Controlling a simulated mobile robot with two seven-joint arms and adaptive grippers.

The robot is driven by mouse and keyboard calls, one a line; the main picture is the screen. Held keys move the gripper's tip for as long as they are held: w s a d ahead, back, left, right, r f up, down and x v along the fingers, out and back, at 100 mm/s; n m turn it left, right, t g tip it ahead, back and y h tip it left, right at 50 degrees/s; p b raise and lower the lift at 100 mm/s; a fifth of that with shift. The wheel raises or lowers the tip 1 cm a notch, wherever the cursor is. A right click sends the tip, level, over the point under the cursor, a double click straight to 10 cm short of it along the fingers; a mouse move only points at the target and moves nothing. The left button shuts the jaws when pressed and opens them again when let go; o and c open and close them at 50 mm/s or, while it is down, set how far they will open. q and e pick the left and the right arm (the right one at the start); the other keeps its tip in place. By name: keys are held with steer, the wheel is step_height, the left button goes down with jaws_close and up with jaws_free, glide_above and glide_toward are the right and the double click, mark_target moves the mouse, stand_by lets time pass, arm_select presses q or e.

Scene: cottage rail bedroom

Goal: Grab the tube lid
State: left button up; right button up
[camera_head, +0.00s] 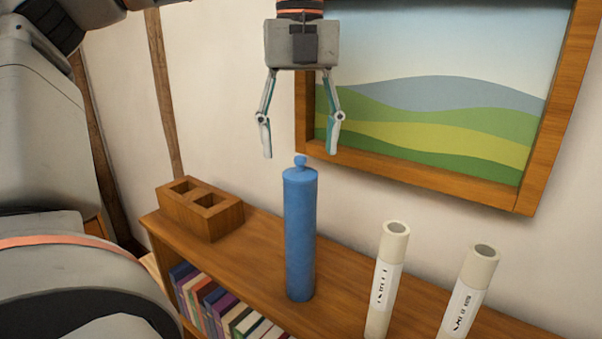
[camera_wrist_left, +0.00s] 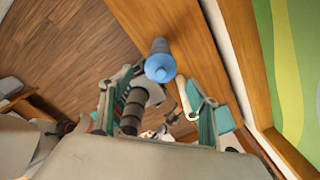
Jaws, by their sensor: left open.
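A tall blue tube (camera_head: 300,240) stands upright on the wooden shelf top. Its blue lid (camera_head: 300,174) has a small round knob and sits on the tube. In the left wrist view the lid (camera_wrist_left: 160,68) shows from above, beyond and between the fingers. My left gripper (camera_head: 300,153) points down over the lid, open and empty. Its fingertips are at about the height of the knob in the head view, one on each side. I cannot tell if they are level in depth. My right gripper is not clearly in view.
Two white labelled tubes (camera_head: 386,280) (camera_head: 468,292) with open tops stand to the right. A wooden block with two square holes (camera_head: 203,213) lies to the left. A framed landscape picture (camera_head: 440,110) hangs on the wall behind. Books (camera_head: 215,308) fill the shelf below.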

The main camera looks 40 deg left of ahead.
mark_target(300, 157)
arm_select(q)
step_height(300, 157, down, 3)
steer(key=shift+w+a+f, duration=0.1)
steer(key=shift+a+f, duration=0.05)
jaws_close()
